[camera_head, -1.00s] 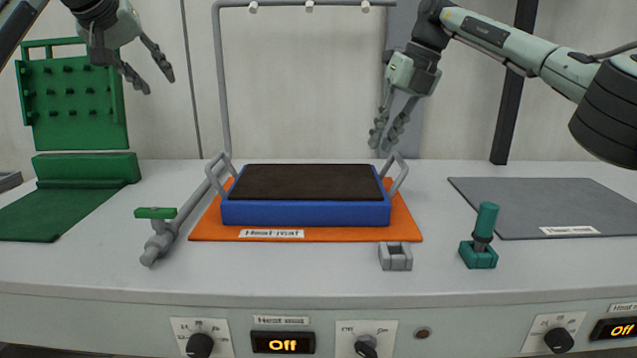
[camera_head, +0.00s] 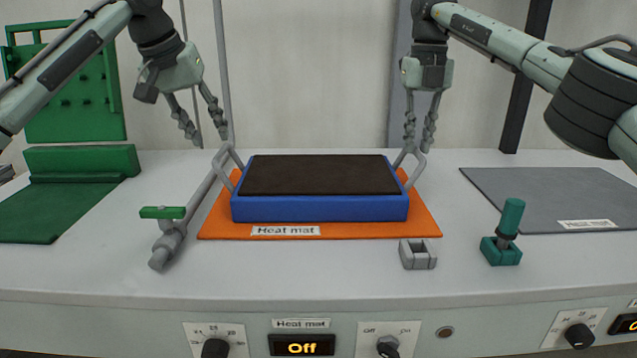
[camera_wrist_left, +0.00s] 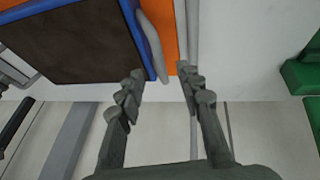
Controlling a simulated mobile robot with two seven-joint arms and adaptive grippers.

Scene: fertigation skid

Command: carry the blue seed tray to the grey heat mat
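The blue seed tray (camera_head: 320,209), filled with dark soil, lies flat on the orange heat mat (camera_head: 218,226). It has a grey loop handle at each end, left (camera_head: 240,158) and right (camera_head: 419,166). The grey heat mat (camera_head: 545,190) lies empty at the right. My left gripper (camera_head: 207,138) is open, just above and left of the left handle. In the left wrist view that handle (camera_wrist_left: 155,45) lies ahead of the open fingers. My right gripper (camera_head: 418,147) is open with its fingertips at the top of the right handle; whether they touch it I cannot tell.
A grey pipe with a green valve lever (camera_head: 162,212) lies left of the tray. A small grey bracket (camera_head: 417,254) and a teal joystick-like handle (camera_head: 508,230) stand at the front right. A green rack and mat (camera_head: 50,210) are at the left.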

